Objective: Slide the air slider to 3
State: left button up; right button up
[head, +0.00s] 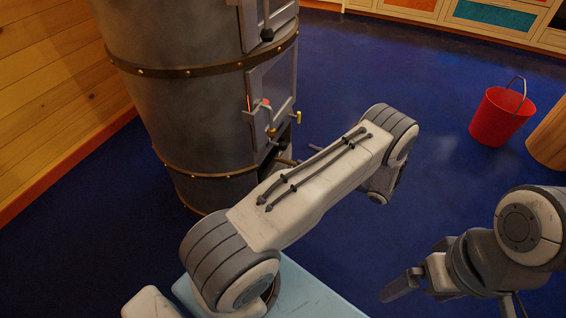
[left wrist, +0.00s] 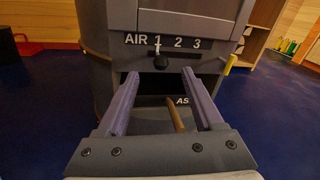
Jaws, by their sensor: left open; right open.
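The dark metal stove (head: 195,110) stands at the left in the head view. In the left wrist view its front carries a white "AIR 1 2 3" scale (left wrist: 163,41). The air slider's dark round knob (left wrist: 160,61) sits below the 1, with a pale pointer up at the 1. My left gripper (left wrist: 161,79) is open, its two fingers pointing at the stove on either side below the knob, with nothing between the tips that I can see gripped. In the head view my left arm mostly hides it. My right gripper (head: 405,280) is open and empty at the lower right, away from the stove.
Below the slider is a dark slot (left wrist: 150,82), with a wooden rod handle (left wrist: 175,116) and partly hidden "AS" lettering. A stove door (head: 272,90) has a brass latch. A red bucket (head: 501,115) stands on the blue floor at right. Open floor lies between.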

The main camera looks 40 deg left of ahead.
aim_at(283, 146)
pick_arm(q)
jog(key=a+b, duration=0.1)
jog(key=a, duration=0.2)
jog(key=a+f+b, duration=0.1)
jog(key=a, duration=0.2)
jog(key=a+f+b, duration=0.1)
jog(key=a+b, duration=0.1)
jog(key=a, duration=0.2)
jog(key=shift+s+a+f, duration=0.1)
jog(key=shift+a, duration=0.45)
pick_arm(e)
notch_tip(283, 146, down, 5)
pick_arm(q)
grip_shut()
dwell(0.6)
